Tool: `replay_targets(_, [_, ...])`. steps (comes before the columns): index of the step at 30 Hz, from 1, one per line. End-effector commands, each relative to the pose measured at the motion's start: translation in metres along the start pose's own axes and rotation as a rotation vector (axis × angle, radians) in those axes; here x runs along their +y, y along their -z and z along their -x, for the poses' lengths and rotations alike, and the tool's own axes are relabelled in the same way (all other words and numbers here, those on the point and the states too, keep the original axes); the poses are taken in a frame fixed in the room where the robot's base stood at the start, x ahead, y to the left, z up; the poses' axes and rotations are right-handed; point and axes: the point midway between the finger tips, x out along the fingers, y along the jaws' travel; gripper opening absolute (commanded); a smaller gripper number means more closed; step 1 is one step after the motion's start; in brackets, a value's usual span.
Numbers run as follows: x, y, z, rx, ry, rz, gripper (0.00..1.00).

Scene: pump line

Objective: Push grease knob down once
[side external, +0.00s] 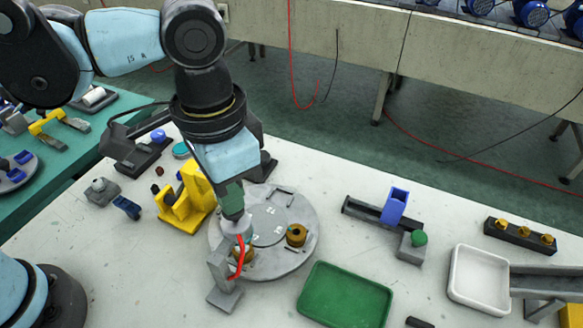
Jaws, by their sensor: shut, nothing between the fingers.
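My gripper (232,203) points down over the grease post at the near left edge of the round grey plate. Its dark green fingertips are shut with nothing between them. A pale grey cylinder (238,229), which looks like the grease knob, is right under the fingertips. They look to be touching it or very close; I cannot tell which, nor whether it is pressed down. A red curved tube (238,262) runs beside the grey post (222,276). A brass part (246,254) sits on the plate beneath, partly hidden by the tube.
The round grey plate (292,262) carries another brass part (296,236). A yellow fixture (190,201) stands close left of my gripper.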

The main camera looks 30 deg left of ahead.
Motion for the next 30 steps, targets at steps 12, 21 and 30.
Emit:
replay_targets(12, [0.0001, 0.0002, -0.0071, 0.000, 0.000, 0.000, 0.00])
replay_targets(21, [0.0001, 0.0003, -0.0103, 0.000, 0.000, 0.000, 0.00])
replay_targets(30, [0.0001, 0.0002, -0.0088, 0.001, 0.000, 0.000, 0.00])
